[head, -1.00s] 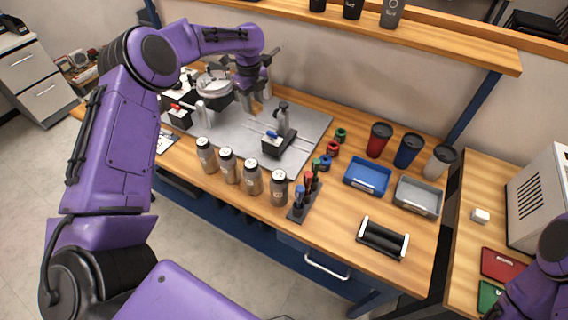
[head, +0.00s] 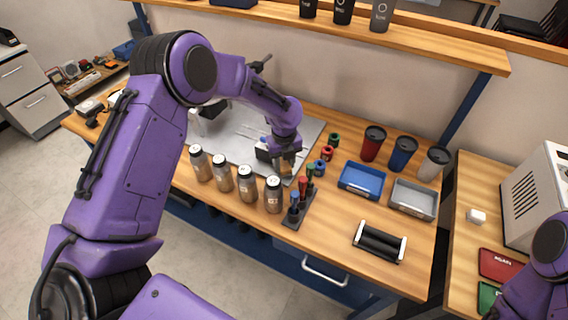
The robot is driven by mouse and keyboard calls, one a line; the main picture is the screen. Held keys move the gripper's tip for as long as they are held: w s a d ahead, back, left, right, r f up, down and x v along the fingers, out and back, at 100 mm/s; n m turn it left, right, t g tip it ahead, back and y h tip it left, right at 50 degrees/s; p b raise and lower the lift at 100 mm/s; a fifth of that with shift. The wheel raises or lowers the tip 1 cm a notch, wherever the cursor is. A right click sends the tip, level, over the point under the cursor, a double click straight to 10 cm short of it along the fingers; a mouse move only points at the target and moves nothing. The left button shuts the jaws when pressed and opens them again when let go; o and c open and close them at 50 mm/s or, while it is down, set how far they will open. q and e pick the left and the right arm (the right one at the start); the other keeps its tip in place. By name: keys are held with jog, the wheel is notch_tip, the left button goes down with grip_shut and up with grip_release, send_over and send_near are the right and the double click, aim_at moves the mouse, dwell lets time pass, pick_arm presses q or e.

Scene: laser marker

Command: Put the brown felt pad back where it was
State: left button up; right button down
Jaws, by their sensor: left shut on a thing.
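My left gripper (head: 286,158) is over the right front part of the grey plate (head: 235,148), beside the black block fixture there. It is shut on a small brown piece (head: 287,167) at its fingertips, which looks like the brown felt pad. The hand and wrist hide most of the pad, and I cannot tell whether it touches anything below. The black block (head: 264,156) is partly covered by the hand. Only part of my right arm shows at the lower right; its gripper is out of view.
Several steel bottles (head: 247,184) line the front edge. A rack of coloured-handled tools (head: 299,208) stands right of them. Small coloured rings, a blue tray (head: 361,181), a grey tray (head: 414,199), three tumblers (head: 403,153) and a black roller (head: 380,242) are further right.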

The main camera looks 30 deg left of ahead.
aim_at(284, 164)
pick_arm(q)
jog(key=shift+f, duration=0.8)
jog(key=shift+f, duration=0.1)
jog(key=o, duration=1)
notch_tip(284, 164, up, 12)
jog(key=b, duration=0.2)
jog(key=shift+b, duration=0.3)
jog(key=shift+r, duration=0.25)
